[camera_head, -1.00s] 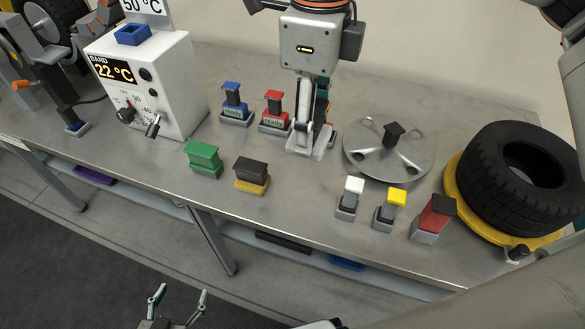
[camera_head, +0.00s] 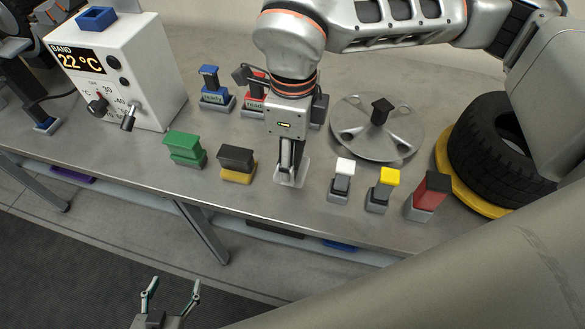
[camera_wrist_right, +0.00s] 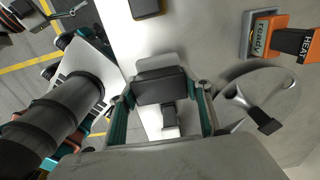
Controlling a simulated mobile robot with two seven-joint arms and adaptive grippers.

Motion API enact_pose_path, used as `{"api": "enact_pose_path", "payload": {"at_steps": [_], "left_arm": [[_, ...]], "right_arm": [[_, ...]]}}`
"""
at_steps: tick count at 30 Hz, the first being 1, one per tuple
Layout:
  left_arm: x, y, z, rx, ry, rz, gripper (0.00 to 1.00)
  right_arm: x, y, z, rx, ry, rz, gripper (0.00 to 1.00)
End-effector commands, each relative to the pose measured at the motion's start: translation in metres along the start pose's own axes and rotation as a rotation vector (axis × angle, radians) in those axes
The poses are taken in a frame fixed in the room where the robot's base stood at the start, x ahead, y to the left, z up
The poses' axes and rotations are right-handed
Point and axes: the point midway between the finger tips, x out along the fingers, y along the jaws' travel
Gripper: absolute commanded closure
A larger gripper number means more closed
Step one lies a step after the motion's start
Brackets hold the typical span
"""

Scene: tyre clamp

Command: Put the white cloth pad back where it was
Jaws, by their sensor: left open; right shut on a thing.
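The white cloth pad (camera_head: 297,171) is a pale flat plate under a dark handle. My right gripper (camera_head: 285,160) is shut on it from above, at the front middle of the bench. In the right wrist view the dark handle sits between the two fingers, with the pale pad (camera_wrist_right: 156,61) showing beyond it. I cannot tell whether the pad touches the bench. My left gripper (camera_head: 170,292) is open and empty, low in front of the bench, over the floor.
A white-topped block (camera_head: 343,172), yellow-topped block (camera_head: 386,184) and red block (camera_head: 428,194) stand right of the pad. A black-and-yellow block (camera_head: 237,166) and green block (camera_head: 184,149) stand left. A metal disc (camera_head: 400,140) and tyre (camera_head: 480,150) lie farther right.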

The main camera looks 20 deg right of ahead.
Motion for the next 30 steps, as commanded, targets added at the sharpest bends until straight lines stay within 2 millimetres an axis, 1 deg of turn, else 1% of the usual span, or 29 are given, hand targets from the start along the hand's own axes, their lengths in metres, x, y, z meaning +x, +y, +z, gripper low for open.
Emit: {"api": "enact_pose_path", "payload": {"at_steps": [5,9,12,20,24,25,27,30], "left_arm": [[0.001,-0.003,-0.003,0.002,0.006,-0.004,0.35],[0.002,-0.002,0.000,0.003,0.003,-0.004,0.35],[0.002,-0.002,0.002,0.004,0.001,-0.004,0.35],[-0.001,0.000,0.004,0.004,-0.005,-0.002,0.35],[-0.001,0.001,0.008,0.003,-0.011,0.000,0.35],[-0.001,0.001,0.009,0.003,-0.012,0.000,0.35],[-0.002,0.001,0.009,0.003,-0.012,0.000,0.35],[-0.002,0.001,0.009,0.003,-0.012,0.001,0.35]], "right_arm": [[0.011,0.000,0.000,0.000,0.001,0.001,0.71],[0.032,0.001,-0.001,0.000,0.004,0.003,0.71],[0.044,0.000,-0.001,0.000,0.001,0.002,0.71],[0.045,0.000,0.000,0.000,-0.001,-0.001,0.71],[0.049,0.000,0.000,0.000,0.000,0.000,0.71],[0.049,0.000,0.000,0.000,0.000,0.000,0.49],[0.048,0.000,0.000,0.000,0.000,-0.001,0.35],[0.048,0.000,0.000,0.000,0.000,-0.001,0.35]]}}
